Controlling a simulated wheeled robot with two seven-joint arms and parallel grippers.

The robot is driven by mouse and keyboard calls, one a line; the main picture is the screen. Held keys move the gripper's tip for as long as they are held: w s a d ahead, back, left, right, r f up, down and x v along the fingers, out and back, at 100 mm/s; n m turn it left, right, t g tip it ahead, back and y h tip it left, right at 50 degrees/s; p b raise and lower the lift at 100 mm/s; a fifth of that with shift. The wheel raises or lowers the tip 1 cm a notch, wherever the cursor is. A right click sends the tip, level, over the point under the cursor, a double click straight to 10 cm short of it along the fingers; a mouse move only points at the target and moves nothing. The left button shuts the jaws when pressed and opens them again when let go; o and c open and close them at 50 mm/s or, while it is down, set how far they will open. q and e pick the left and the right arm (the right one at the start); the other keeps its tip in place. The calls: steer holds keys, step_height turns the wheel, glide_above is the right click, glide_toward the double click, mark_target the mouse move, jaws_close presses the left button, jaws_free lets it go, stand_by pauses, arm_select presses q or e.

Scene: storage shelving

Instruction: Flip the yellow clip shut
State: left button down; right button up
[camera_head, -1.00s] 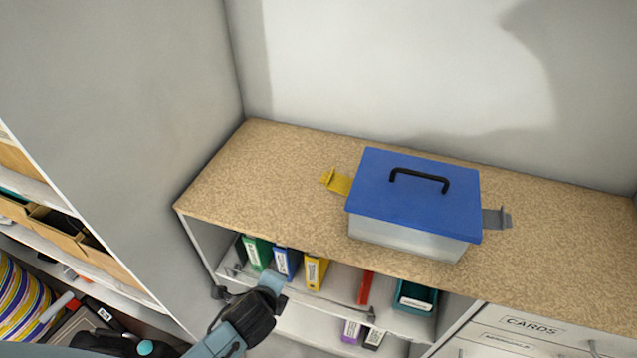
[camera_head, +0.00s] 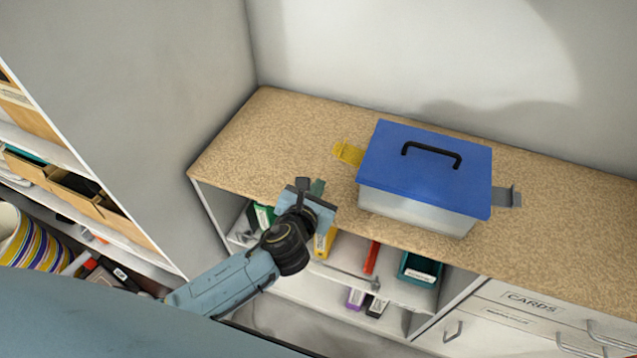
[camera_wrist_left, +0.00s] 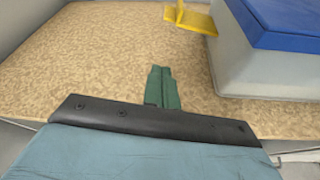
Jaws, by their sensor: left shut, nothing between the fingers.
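The yellow clip (camera_head: 348,152) sticks out from the left end of a box with a blue lid (camera_head: 425,167), and it is swung outward, open. In the left wrist view the clip (camera_wrist_left: 192,18) shows at the top, beside the box's pale wall (camera_wrist_left: 240,60). My left gripper (camera_head: 318,186) is at the counter's front edge, in front of and a little left of the clip, apart from it. In the left wrist view its green fingers (camera_wrist_left: 161,86) are together and empty, pointing toward the counter. My right gripper is not in view.
A grey clip (camera_head: 508,197) sticks out at the box's right end. The lid has a black handle (camera_head: 431,153). The speckled counter (camera_head: 265,140) is clear left of the box. Binders and a teal bin (camera_head: 420,268) stand on the shelf below. A tall grey panel (camera_head: 130,100) rises at left.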

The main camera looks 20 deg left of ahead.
mark_target(350, 152)
arm_select(q)
steer(key=b+x, duration=0.1)
steer(key=x, duration=0.6)
steer(key=shift+w, duration=0.1)
steer(key=r, duration=0.1)
steer(key=r+p, duration=0.1)
steer(key=r, duration=0.1)
steer(key=shift+w+d, duration=0.15)
steer(key=shift+d, duration=0.2)
steer(key=shift+r+p, duration=0.35)
steer(key=shift+r, duration=0.05)
steer(key=shift+d, duration=0.1)
